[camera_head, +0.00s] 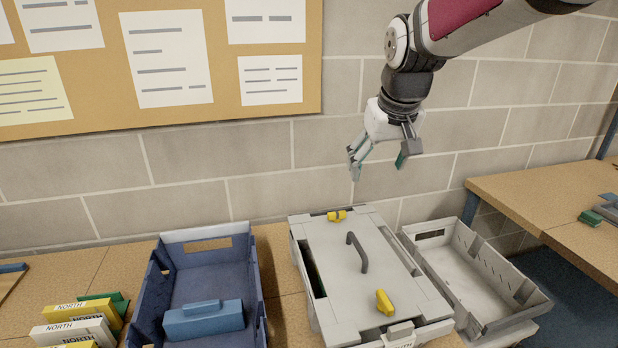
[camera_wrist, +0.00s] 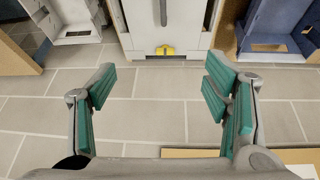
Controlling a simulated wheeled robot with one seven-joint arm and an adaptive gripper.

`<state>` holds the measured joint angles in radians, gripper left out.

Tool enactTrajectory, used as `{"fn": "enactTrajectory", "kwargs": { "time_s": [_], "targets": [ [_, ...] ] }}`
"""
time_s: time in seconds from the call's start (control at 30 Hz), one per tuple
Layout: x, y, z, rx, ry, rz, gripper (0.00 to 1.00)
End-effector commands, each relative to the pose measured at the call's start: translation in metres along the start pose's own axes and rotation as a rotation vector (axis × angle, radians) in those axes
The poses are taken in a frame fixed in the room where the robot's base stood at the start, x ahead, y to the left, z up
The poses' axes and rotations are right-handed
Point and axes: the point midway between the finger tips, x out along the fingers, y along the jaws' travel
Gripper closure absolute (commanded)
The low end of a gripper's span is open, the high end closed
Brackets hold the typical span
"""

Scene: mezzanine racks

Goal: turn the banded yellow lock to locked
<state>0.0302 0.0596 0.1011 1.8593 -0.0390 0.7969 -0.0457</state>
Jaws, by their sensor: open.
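The banded yellow lock (camera_head: 337,215) sits at the far edge of a grey lidded crate (camera_head: 330,265), near the wall. It looks small and dark-marked, lying roughly along that edge. It also shows in the wrist view (camera_wrist: 165,50), at top centre. A second yellow lock (camera_head: 384,301), with no band that I can see, sits at the near end of the lid, its long side pointing roughly toward the front. My gripper (camera_head: 380,160) is open and empty above and behind the crate's far edge, apart from both locks. Its green-padded fingers are wide apart in the wrist view (camera_wrist: 160,92).
A dark handle (camera_head: 357,252) rises from the lid's middle. A blue crate (camera_head: 252,272) with a blue block (camera_head: 203,319) stands left. An empty grey crate (camera_head: 455,243) stands right. A block wall (camera_head: 250,165) and pinboard (camera_head: 215,112) are behind.

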Motion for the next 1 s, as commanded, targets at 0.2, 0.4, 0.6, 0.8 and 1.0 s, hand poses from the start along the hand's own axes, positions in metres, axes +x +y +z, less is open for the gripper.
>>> {"fn": "enactTrajectory", "kwargs": {
  "time_s": [0.2, 0.4, 0.6, 0.8, 1.0],
  "targets": [
    [0.107, -0.003, -0.065, -0.023, -0.022, -0.034, 0.30],
    [0.179, -0.006, -0.097, -0.034, -0.029, -0.059, 0.30],
    [0.206, -0.007, -0.107, -0.035, -0.030, -0.069, 0.30],
    [0.226, -0.009, -0.106, -0.035, -0.033, -0.070, 0.30],
    [0.264, -0.011, -0.104, -0.034, -0.034, -0.070, 0.30]
  ]
}}
